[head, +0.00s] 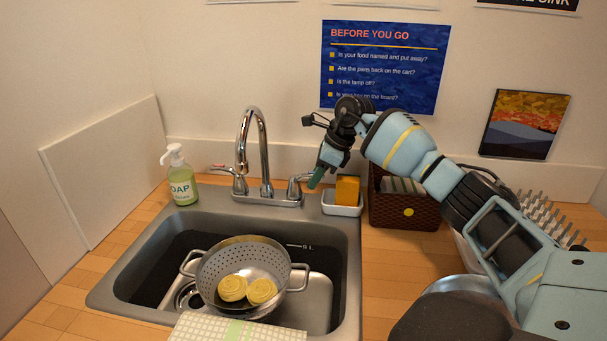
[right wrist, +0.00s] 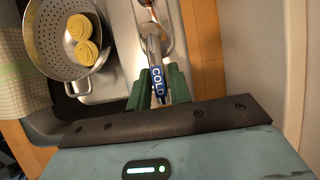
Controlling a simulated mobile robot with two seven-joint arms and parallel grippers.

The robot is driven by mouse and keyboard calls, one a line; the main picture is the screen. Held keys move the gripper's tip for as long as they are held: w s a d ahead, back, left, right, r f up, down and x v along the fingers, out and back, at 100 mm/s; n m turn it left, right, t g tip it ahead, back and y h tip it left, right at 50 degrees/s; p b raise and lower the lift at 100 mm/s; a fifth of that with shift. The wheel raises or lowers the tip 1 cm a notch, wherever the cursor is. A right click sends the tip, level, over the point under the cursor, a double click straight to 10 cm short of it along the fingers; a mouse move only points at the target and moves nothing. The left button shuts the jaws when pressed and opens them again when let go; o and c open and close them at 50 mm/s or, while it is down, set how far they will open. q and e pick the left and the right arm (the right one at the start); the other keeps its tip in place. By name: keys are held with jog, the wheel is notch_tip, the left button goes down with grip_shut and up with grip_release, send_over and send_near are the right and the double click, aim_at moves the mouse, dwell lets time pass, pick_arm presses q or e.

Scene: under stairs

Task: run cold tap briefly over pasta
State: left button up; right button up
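Two yellow pasta nests (head: 233,288) lie in a grey metal colander (head: 240,260), which sits in the sink basin. They also show in the right wrist view (right wrist: 82,40). The chrome tap (head: 244,140) stands behind the sink, its spout arching forward towards the colander. I see no water flowing. My right gripper (head: 316,178) is at the right-hand tap handle (head: 296,187). In the right wrist view its green fingers close in on both sides of this handle, with the blue COLD label (right wrist: 158,85) between them. My left gripper is out of view.
A soap bottle (head: 180,175) stands left of the tap. A white holder (head: 342,205) with a yellow sponge (head: 347,189) and a brown basket (head: 404,212) stand close to my right gripper. A checked cloth (head: 235,329) hangs at the sink's front edge.

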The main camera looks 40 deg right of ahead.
grip_shut()
jog(key=a+m+p, duration=0.1)
jog(key=m, duration=0.1)
jog(key=a+m+h+p, duration=0.1)
jog(key=m+p, duration=0.1)
jog(key=s+a+m+t+h+p, duration=0.1)
jog(key=m+p, duration=0.1)
jog(key=shift+r, duration=0.35)
jog(key=shift+a+f+m+h+p, duration=0.1)
jog(key=shift+m+h+p, duration=0.3)
jog(key=shift+m+p, duration=0.1)
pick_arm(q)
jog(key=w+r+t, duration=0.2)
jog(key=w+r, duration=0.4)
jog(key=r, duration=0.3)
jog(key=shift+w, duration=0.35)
pick_arm(e)
jog(key=shift+f, duration=0.15)
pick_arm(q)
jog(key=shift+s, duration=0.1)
